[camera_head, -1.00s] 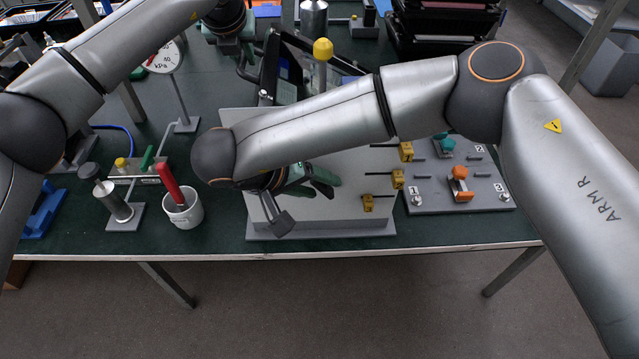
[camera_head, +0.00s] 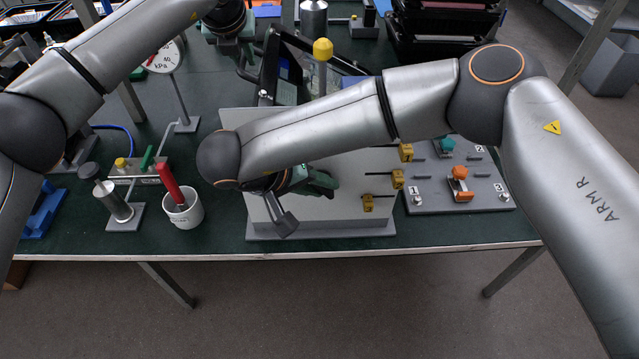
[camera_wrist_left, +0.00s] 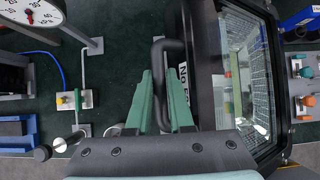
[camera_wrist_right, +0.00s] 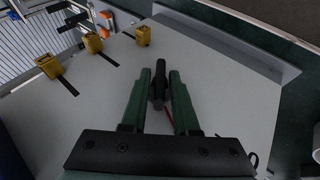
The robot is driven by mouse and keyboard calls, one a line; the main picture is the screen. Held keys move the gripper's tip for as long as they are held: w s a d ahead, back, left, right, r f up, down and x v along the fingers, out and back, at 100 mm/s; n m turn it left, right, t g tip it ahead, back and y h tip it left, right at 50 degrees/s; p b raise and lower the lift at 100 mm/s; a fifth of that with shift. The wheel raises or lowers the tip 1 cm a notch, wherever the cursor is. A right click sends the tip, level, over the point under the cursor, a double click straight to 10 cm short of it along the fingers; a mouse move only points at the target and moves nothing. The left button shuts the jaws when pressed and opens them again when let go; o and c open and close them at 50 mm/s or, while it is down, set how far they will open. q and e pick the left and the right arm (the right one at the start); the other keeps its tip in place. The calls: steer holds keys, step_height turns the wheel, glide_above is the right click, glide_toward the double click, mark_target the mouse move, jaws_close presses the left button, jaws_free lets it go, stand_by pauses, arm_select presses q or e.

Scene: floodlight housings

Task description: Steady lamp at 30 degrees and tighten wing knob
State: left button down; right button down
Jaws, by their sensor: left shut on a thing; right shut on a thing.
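The floodlight (camera_head: 288,78) has a black frame and stands tilted at the back of the bench. Its glass face with a lamp grid (camera_wrist_left: 243,75) fills the right of the left wrist view. My left gripper (camera_head: 245,62) is shut on its black handle (camera_wrist_left: 160,88). My right gripper (camera_head: 328,187) is low over the pale grey panel (camera_head: 350,215). It is shut on a small dark piece (camera_wrist_right: 159,82); I cannot tell for sure whether this is the wing knob. The lamp's exact angle cannot be read.
Several yellow clips (camera_head: 398,179) sit at the panel's right, beside a board with an orange knob (camera_head: 459,173). A white cup (camera_head: 187,218) with a red-handled tool and a kPa gauge (camera_head: 165,58) stand left. A yellow ball-topped post (camera_head: 323,50) rises behind my right forearm.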

steer(key=shift+y, duration=0.3)
steer(key=y, duration=0.3)
steer(key=shift+d+m, duration=0.15)
steer(key=shift+m, duration=0.25)
steer(key=shift+m+y, duration=0.4)
steer(key=shift+y, duration=1.6)
steer(key=c, duration=0.8)
jaws_free()
steer(key=shift+o, duration=0.2)
steer(key=v, duration=1.2)
